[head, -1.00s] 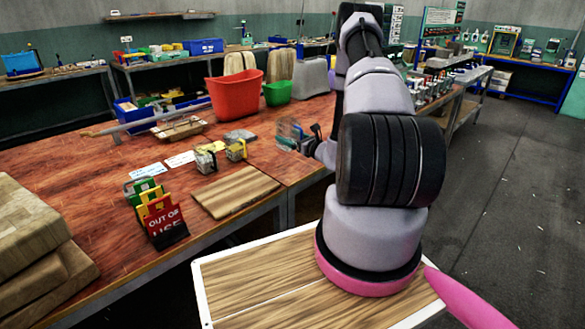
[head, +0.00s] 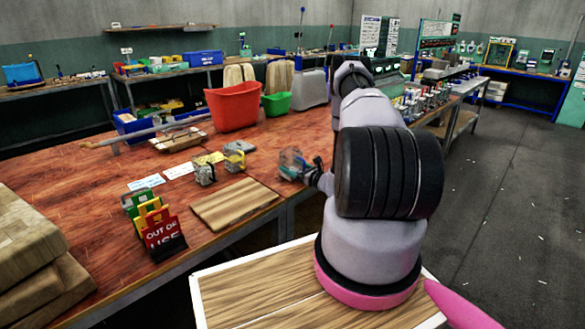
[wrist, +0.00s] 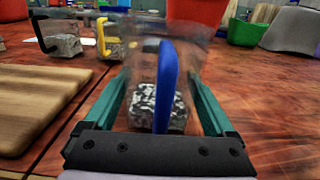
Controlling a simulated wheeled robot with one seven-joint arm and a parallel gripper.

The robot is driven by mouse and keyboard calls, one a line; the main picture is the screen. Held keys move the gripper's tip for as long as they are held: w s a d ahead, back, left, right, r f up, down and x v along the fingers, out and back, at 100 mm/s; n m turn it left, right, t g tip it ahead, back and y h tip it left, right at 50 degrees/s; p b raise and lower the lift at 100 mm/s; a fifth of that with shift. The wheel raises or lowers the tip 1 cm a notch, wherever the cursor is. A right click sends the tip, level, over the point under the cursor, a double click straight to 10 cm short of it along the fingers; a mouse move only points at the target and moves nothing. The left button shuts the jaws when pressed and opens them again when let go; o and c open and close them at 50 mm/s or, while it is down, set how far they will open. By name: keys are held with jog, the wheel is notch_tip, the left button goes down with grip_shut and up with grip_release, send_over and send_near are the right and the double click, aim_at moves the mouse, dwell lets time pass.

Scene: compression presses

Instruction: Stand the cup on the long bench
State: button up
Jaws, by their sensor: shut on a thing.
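My gripper (wrist: 160,82) is shut on a clear cup (wrist: 140,58) with a blue upright handle (wrist: 167,85) facing the wrist camera. A speckled grey block (wrist: 148,112) shows low between the green fingers; I cannot tell whether it is inside the cup or behind it. In the head view the cup (head: 291,160) is over the right part of the red-brown wooden bench (head: 90,180), with my gripper (head: 305,170) at its right. The cup looks upright. I cannot tell whether its base touches the bench.
A black-handled block (head: 205,173) and a yellow-handled block (head: 235,157) stand left of the cup. A wooden board (head: 235,203) lies nearer. A red tub (head: 234,108) and green bin (head: 276,103) stand behind. An out-of-use sign (head: 160,232) stands near the front edge.

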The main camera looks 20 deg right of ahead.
jog(key=shift+f, duration=0.15)
jog(key=o, duration=1.1)
jog(key=shift+o, duration=0.2)
